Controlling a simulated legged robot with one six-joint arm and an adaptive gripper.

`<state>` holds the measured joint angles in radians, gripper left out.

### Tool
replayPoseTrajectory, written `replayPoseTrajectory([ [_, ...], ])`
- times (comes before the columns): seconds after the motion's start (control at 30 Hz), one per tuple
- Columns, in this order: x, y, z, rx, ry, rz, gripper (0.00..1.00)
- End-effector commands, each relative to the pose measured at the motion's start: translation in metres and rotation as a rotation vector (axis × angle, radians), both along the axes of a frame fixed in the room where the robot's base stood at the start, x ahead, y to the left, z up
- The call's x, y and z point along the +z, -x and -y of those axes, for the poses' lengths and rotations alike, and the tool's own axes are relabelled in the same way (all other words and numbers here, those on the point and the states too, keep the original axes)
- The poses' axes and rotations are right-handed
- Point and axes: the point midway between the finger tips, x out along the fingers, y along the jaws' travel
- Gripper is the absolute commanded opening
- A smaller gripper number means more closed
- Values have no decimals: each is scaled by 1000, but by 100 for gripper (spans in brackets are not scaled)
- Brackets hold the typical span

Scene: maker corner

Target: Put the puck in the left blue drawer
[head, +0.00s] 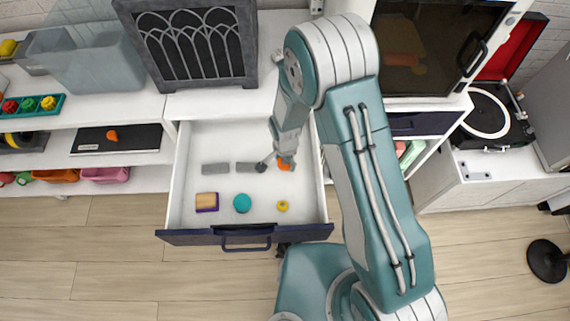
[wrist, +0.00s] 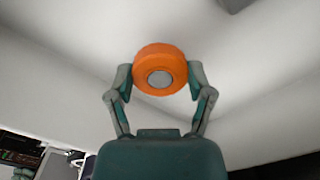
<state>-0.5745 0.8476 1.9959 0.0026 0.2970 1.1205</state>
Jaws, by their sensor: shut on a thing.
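The orange puck (wrist: 160,71) has a grey centre and sits between the two fingers of my gripper (wrist: 160,82), which is shut on it. In the head view the puck (head: 285,164) shows as a small orange patch beside my gripper (head: 276,160). The left blue drawer (head: 190,238) is pulled open, with a dark blue front and a white inside. My gripper and the puck are over or within the right part of the drawer; I cannot tell whether the puck touches its floor.
The drawer holds grey bars (head: 215,169), a tan and purple block (head: 206,201), a teal ball (head: 242,203) and a yellow ring (head: 282,206). A dark arched screen (head: 190,45) stands above it. Another dark blue drawer (head: 413,124) at the right is closed. The drawer's front middle has bare floor.

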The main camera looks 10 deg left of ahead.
Motion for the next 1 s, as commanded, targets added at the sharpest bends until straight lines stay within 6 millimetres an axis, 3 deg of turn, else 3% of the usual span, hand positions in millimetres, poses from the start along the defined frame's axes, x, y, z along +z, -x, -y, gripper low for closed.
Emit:
replayPoseTrajectory([
  [0.23,-32,-3,1,-1,0,-1,21],
  [0.53,-35,-3,0,-1,0,0,21],
  [0.57,-35,-3,0,-1,0,0,72],
  [0.6,-35,-3,0,-1,0,0,90],
  [0.63,-35,-3,0,-1,0,0,100],
  [1.0,-35,-3,0,-1,0,0,100],
])
